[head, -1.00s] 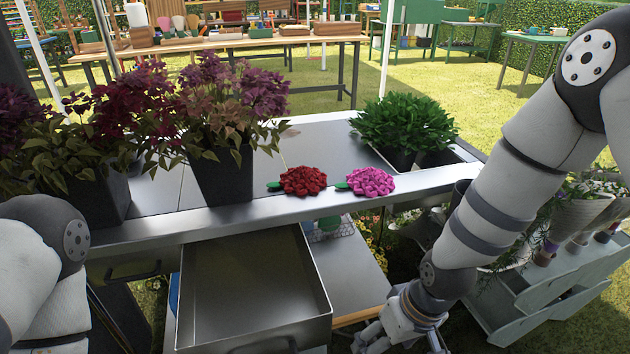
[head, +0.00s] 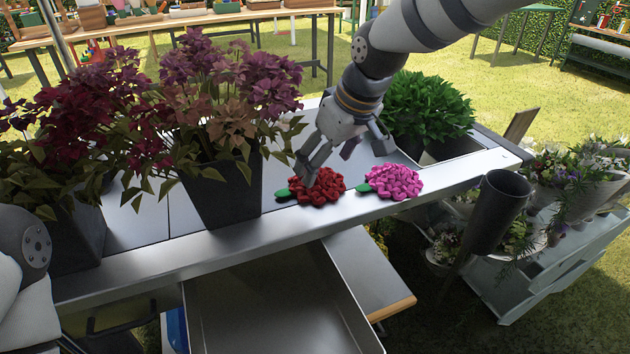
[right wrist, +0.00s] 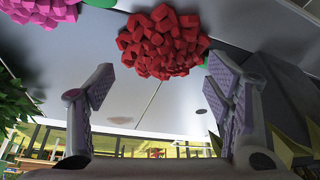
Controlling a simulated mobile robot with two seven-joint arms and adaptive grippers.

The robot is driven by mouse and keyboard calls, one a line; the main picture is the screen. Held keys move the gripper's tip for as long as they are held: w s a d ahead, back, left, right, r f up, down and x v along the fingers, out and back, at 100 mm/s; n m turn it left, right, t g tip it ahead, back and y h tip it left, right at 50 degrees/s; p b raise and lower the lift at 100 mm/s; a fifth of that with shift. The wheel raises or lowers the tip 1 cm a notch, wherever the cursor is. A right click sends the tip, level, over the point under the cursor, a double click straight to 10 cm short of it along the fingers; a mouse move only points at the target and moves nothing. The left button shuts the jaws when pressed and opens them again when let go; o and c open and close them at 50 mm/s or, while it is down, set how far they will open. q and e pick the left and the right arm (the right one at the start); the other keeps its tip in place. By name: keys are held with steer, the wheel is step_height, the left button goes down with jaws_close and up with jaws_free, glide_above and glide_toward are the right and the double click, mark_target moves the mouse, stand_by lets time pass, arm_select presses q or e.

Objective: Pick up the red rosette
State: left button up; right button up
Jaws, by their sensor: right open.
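The red rosette (head: 318,186) lies on the metal table (head: 215,246) near its front edge, with a green leaf at its left. My right gripper (head: 347,158) is open and empty, just above and behind the rosette, with one finger in front of part of it. In the right wrist view the red rosette (right wrist: 162,42) sits at the top middle, beyond and between the open fingers of my right gripper (right wrist: 160,90). I cannot tell whether a finger touches it. My left gripper is out of view; only my left arm shows at the left edge.
A pink rosette (head: 394,182) lies close to the right of the red one. A dark pot (head: 222,190) of purple flowers stands to the left. A green leafy plant (head: 428,105) is behind right. An open metal drawer (head: 280,310) juts out below the front edge.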

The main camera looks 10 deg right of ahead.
steer(key=x, duration=0.4)
steer(key=shift+w+a+f+b, duration=0.2)
steer(key=shift+a+b, duration=0.1)
steer(key=shift+a, duration=0.15)
steer(key=shift+w, duration=0.1)
steer(key=shift+r, duration=0.15)
steer(key=c, duration=0.3)
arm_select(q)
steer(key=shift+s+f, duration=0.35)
arm_select(e)
steer(key=c, duration=0.8)
